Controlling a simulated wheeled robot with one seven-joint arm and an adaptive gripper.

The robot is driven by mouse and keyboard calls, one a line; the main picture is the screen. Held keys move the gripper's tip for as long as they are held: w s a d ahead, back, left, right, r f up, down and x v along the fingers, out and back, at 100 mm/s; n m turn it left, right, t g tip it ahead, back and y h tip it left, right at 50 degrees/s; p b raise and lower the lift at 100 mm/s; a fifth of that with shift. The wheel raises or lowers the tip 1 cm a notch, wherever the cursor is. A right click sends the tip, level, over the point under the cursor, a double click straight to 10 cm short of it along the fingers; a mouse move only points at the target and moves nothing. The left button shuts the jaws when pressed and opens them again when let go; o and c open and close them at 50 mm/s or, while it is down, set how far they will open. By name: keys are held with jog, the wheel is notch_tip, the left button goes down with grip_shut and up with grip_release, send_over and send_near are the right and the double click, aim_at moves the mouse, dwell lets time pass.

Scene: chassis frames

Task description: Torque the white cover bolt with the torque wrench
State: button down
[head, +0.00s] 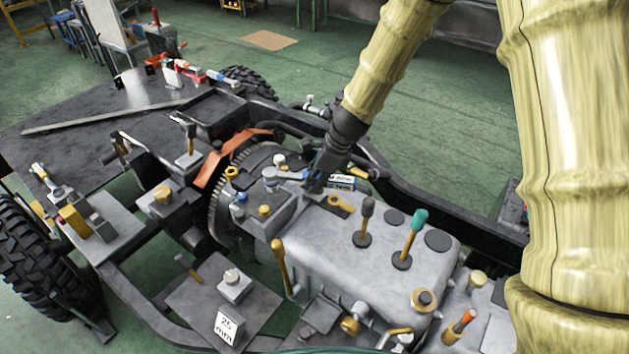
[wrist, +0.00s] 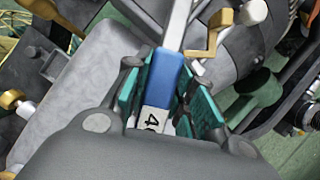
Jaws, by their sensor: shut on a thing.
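The torque wrench (head: 290,175) lies roughly level over the engine, with its silver head at the left, above a small grey block. My gripper (head: 324,176) is shut on its handle. In the wrist view the blue handle (wrist: 166,77) and a white label sit between my teal fingers (wrist: 163,95), and the silver shaft runs up out of the picture. A white-topped bolt (head: 279,159) stands just behind the wrench head; I cannot tell whether it is the white cover bolt. Whether the wrench head sits on a bolt is too small to tell.
A blue-topped bolt (head: 240,197) and a gold bolt (head: 264,210) stand near the wrench head. A black-knobbed lever (head: 366,215) and a green-knobbed lever (head: 413,235) rise from the engine cover. A gold hook (head: 341,204) lies close below my gripper. Another white-topped piece (head: 231,277) stands in front.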

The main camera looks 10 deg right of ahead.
jog(key=shift+n+g, duration=0.6)
jog(key=shift+n, duration=0.3)
jog(key=w+f, duration=0.1)
jog(key=w, duration=0.1)
jog(key=w+f, duration=0.1)
jog(key=w, duration=0.3)
jog(key=shift+d+f, duration=0.2)
jog(key=shift+f, duration=0.2)
jog(key=shift+w+d+n, duration=0.1)
jog(key=shift+w+n, duration=0.2)
jog(key=shift+w+d+r+b, duration=0.1)
jog(key=shift+r+b, duration=0.05)
jog(key=shift+b, duration=0.15)
jog(key=shift+s+r+n+g+p, duration=0.2)
jog(key=shift+r+n+p, duration=0.2)
jog(key=shift+r+n, duration=0.25)
jog(key=shift+s+r+n+g+p, duration=0.2)
jog(key=shift+r+n+p, duration=0.25)
jog(key=shift+n, duration=0.3)
jog(key=shift+n+g, duration=0.5)
jog(key=shift+n, duration=0.4)
jog(key=w, duration=0.1)
jog(key=w+f, duration=0.2)
jog(key=shift+w+a, duration=0.2)
jog(key=shift+w, duration=0.05)
jog(key=shift+w+p, duration=0.1)
jog(key=shift+p, duration=0.2)
